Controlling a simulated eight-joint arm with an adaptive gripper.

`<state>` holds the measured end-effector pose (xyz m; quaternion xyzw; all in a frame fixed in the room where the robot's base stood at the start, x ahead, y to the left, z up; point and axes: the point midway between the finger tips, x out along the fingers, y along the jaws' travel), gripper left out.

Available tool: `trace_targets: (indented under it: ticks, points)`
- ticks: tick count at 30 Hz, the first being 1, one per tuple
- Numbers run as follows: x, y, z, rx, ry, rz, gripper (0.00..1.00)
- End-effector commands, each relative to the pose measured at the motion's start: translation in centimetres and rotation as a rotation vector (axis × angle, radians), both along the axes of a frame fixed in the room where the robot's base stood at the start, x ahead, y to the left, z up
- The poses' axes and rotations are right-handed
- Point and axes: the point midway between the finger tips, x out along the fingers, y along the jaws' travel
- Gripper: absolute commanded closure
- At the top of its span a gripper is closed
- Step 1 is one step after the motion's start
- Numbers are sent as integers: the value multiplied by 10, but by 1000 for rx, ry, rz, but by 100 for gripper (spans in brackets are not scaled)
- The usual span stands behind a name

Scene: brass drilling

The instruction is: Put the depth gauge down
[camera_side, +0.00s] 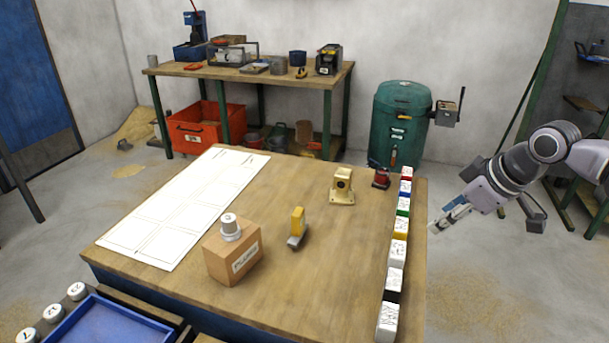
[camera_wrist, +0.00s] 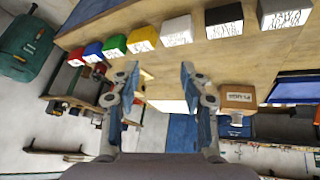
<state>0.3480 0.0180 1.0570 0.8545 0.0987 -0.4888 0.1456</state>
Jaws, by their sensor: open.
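A small yellow tool with a grey foot (camera_side: 297,228), which looks like the depth gauge, stands on the middle of the wooden table (camera_side: 310,265), right of a cardboard box. I cannot make out this tool in the wrist view. My gripper (camera_side: 437,226) is off the table's right edge, beyond the row of coloured blocks and well apart from the tool. In the wrist view its two fingers (camera_wrist: 160,82) are spread with nothing between them.
Several labelled blocks (camera_side: 400,250) line the table's right edge, between my gripper and the tool. The cardboard box (camera_side: 233,252) carries a white capped piece (camera_side: 230,228). A cream fixture (camera_side: 342,187) and a red item (camera_side: 381,178) stand behind. A white gridded sheet (camera_side: 185,208) lies left.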

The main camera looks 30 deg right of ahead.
Motion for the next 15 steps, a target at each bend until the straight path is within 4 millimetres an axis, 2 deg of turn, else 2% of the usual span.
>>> trace_targets:
  ticks: [1,6,10,15]
  points:
    - [-13,-5,-11,33,-20,-68,55]
    - [-37,-15,-35,128,-69,-241,55]
    - [-45,-18,-44,164,-86,-301,55]
    - [-46,-19,-46,172,-90,-315,55]
